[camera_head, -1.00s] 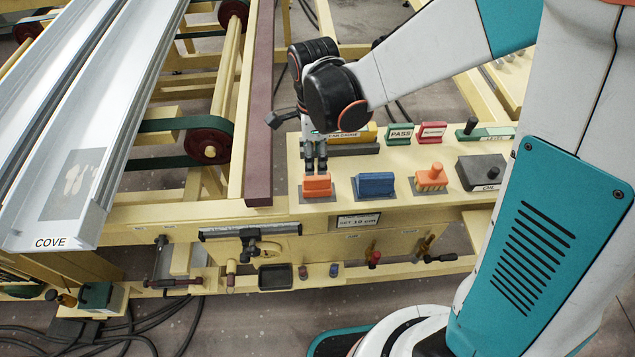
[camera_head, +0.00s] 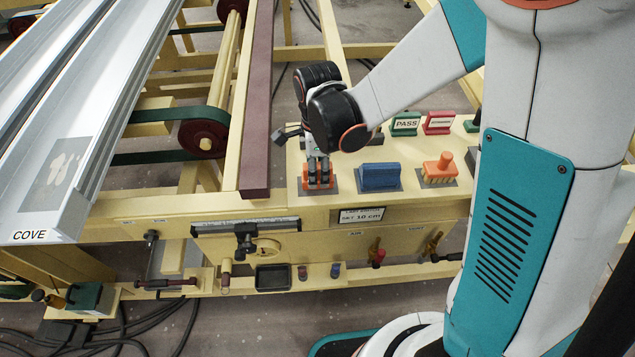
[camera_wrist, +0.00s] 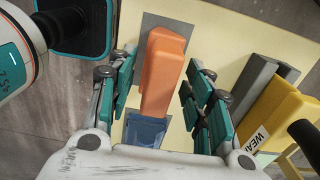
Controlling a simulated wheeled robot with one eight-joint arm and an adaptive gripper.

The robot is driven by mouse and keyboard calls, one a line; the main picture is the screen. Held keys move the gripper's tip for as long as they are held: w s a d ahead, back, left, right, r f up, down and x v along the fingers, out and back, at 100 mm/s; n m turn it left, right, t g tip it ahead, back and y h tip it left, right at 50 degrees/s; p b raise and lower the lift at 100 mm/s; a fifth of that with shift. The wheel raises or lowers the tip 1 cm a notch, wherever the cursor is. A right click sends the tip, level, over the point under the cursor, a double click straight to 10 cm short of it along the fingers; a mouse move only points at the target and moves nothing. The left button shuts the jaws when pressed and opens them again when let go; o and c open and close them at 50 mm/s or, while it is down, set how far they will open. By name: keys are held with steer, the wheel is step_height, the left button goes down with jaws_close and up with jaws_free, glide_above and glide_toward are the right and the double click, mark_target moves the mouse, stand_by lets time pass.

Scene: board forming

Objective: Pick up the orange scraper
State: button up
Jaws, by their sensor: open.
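The orange scraper (camera_head: 318,181) sits on a grey patch at the front left corner of the cream board. It is a block with a raised ridge, and it also shows in the wrist view (camera_wrist: 163,75). My gripper (camera_head: 319,170) points down over it, its fingers partly hiding it in the head view. In the wrist view my gripper (camera_wrist: 165,95) is open, with one teal-padded finger on each side of the scraper. Gaps show between the pads and the scraper, most clearly on the right.
A blue block (camera_head: 379,176) stands just right of the scraper, and an orange brush-like tool (camera_head: 439,168) is beyond it. Green PASS (camera_head: 405,122) and red (camera_head: 438,121) blocks stand behind. A yellow gauge (camera_wrist: 275,115) is near the right finger. A maroon rail (camera_head: 258,120) runs along the left.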

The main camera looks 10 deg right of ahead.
jaws_close()
step_height(320, 180, up, 20)
steer(key=p, duration=1.3)
steer(key=shift+p, duration=0.35)
